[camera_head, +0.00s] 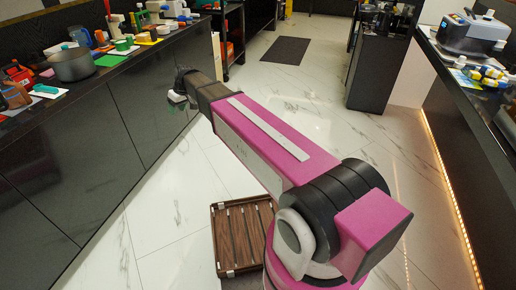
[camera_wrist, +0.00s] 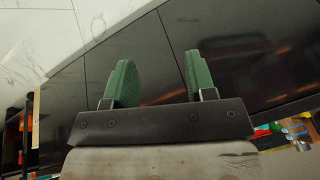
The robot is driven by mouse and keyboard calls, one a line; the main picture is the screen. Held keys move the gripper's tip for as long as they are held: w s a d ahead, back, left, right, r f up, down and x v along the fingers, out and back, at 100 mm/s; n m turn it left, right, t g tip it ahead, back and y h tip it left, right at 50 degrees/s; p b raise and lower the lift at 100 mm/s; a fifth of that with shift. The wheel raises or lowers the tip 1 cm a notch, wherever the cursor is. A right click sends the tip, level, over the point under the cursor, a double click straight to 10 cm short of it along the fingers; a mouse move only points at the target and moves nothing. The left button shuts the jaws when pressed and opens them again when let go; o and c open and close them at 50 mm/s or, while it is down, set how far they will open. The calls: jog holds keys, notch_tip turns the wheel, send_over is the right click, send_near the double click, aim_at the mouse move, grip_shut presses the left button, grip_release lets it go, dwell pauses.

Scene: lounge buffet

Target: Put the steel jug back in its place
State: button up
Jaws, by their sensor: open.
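My gripper (camera_wrist: 158,66) is open, with its two green pads apart and nothing between them. In the wrist view it faces the dark cabinet front (camera_wrist: 150,55). In the head view my arm reaches out to the left over the floor, and its end is beside the left counter. A wide grey metal vessel (camera_head: 73,65) stands on that counter, left of my arm's end and apart from it. It looks more like a pot, and I cannot tell whether it is the steel jug. No other clear jug shows.
The left counter (camera_head: 125,62) is crowded with a green mat (camera_head: 111,60), a blue mug (camera_head: 80,36) and small items. A slatted brown crate (camera_head: 242,235) lies on the floor near my base. A grey machine (camera_head: 470,35) stands on the right counter. The middle floor is clear.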

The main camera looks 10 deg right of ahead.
jog(key=s+d+f+m+h, duration=0.1)
jog(key=s+d+f+m, duration=0.2)
jog(key=s+d, duration=0.4)
jog(key=s+d+f+m+h, duration=0.2)
jog(key=s+d+f, duration=0.3)
jog(key=d, duration=1)
jog(key=s+d+f+m+g+h, duration=0.1)
jog(key=s+d+f+m, duration=0.2)
jog(key=s+d, duration=0.6)
jog(key=shift+d+f+m, duration=0.4)
jog(key=shift+d, duration=0.65)
